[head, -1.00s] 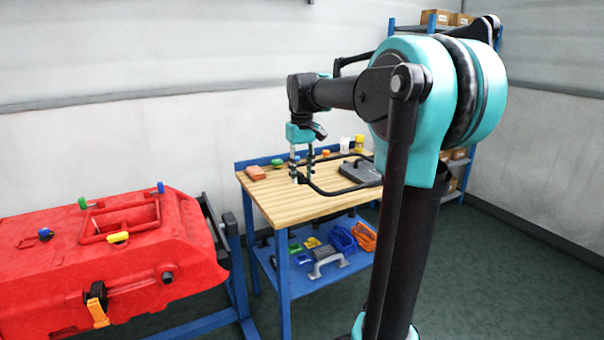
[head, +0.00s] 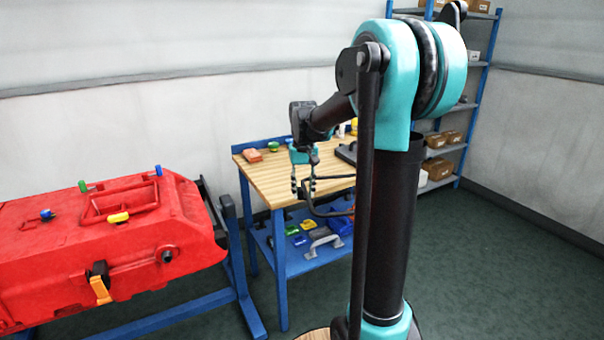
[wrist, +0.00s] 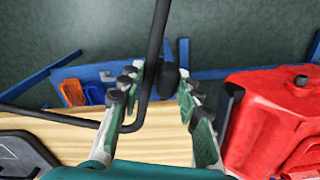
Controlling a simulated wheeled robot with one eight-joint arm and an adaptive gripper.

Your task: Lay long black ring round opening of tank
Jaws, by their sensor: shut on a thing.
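The long black ring (head: 325,213) hangs from my gripper (head: 304,188) just in front of the bench. In the wrist view, the ring (wrist: 158,40) passes between the fingers of my gripper (wrist: 160,85), which are shut on it. Part of the ring is hidden behind my arm in the head view. The red tank (head: 70,240) lies at the left, apart from my gripper. Its opening has a raised rectangular rim (head: 120,198) on top. Green, blue and yellow clips stand around it. The tank also shows at the right of the wrist view (wrist: 265,115).
The wooden bench (head: 275,180) holds a reddish block (head: 252,156), a dark flat piece (head: 347,153) and small items. Its blue lower shelf (head: 300,262) holds bins and tools. A blue stand (head: 240,275) bears the tank. A shelf rack (head: 465,110) stands at the back right.

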